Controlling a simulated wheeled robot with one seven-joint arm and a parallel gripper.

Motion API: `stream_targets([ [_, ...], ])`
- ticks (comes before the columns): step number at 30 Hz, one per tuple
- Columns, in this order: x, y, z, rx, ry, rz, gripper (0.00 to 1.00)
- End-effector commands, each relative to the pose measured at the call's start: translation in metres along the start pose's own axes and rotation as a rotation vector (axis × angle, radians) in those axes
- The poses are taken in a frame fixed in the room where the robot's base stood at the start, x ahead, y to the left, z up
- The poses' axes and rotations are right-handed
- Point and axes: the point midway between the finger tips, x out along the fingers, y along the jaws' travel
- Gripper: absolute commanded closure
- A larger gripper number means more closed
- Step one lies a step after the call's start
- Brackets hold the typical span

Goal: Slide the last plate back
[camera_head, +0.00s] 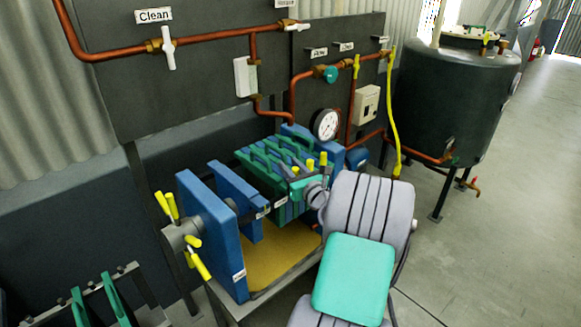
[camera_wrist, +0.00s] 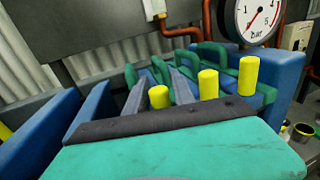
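A stack of green plates (camera_head: 262,172) with loop handles stands in the press, right of a blue plate (camera_head: 238,192) and the thick blue end plate (camera_head: 207,225). Which plate is the last one is not certain; the leftmost green one borders the gap beside the blue plate. My gripper (camera_head: 288,182) is at the near side of the stack. In the wrist view its two grey fingers (camera_wrist: 155,80) are apart, pointing at the green handles (camera_wrist: 160,68). Yellow knobs (camera_wrist: 208,84) stand close to the fingers. Contact with a plate is hidden.
Yellow spokes (camera_head: 170,205) stick out left of the end plate. A tan tray (camera_head: 282,258) lies under the gap. A gauge (camera_head: 326,125) and copper pipes (camera_head: 292,95) are behind. A dark tank (camera_head: 450,100) stands right. Loose green plates (camera_head: 118,300) are at lower left.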

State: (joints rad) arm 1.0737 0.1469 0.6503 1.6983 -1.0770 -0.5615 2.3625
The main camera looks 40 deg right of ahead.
Motion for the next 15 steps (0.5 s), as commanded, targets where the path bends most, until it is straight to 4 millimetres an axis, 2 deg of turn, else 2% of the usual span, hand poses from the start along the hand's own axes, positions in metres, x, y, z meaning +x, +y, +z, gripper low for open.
stream_targets([
  [2,-0.0002,-0.0001,0.0000,0.000,0.000,0.000,0.78],
  [10,-0.0003,-0.0003,0.0001,0.000,0.000,0.000,1.00],
  [15,-0.0004,-0.0004,0.0000,-0.001,0.000,-0.001,1.00],
])
